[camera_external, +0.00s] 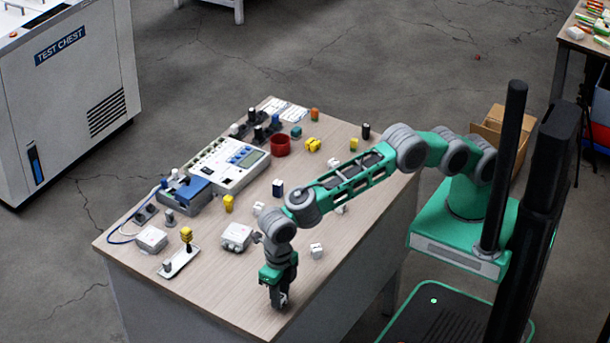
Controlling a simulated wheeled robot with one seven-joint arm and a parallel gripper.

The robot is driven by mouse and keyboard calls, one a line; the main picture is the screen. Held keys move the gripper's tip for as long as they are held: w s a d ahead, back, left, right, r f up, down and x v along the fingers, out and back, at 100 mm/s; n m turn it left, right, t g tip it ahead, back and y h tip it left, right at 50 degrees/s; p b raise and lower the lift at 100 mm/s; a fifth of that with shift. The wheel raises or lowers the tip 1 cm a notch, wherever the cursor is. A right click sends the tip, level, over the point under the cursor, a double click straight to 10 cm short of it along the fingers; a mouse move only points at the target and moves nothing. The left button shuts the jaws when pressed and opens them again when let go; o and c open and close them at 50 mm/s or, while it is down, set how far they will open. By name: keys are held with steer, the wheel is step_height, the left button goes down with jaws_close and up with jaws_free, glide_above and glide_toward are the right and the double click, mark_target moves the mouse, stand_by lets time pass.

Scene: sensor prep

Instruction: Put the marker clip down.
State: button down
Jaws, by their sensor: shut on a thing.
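My gripper (279,297) points down at the near end of the wooden table (215,293), close to its front edge. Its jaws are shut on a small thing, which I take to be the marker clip. The clip is mostly hidden by the fingers and too small to make out its shape or colour. The gripper is low over the tabletop; I cannot tell whether the clip touches the surface.
A white box (236,237) and a small white block (316,251) stand behind my gripper. A white plate with a yellow-topped post (186,236) is to the left. A grey instrument (229,164) and red cup (281,145) are farther back. Bare tabletop surrounds the gripper.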

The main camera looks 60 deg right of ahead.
steer(key=shift+f, duration=0.2)
steer(key=c, duration=1.2)
jaws_free()
steer(key=shift+o, duration=0.2)
steer(key=shift+r, duration=0.1)
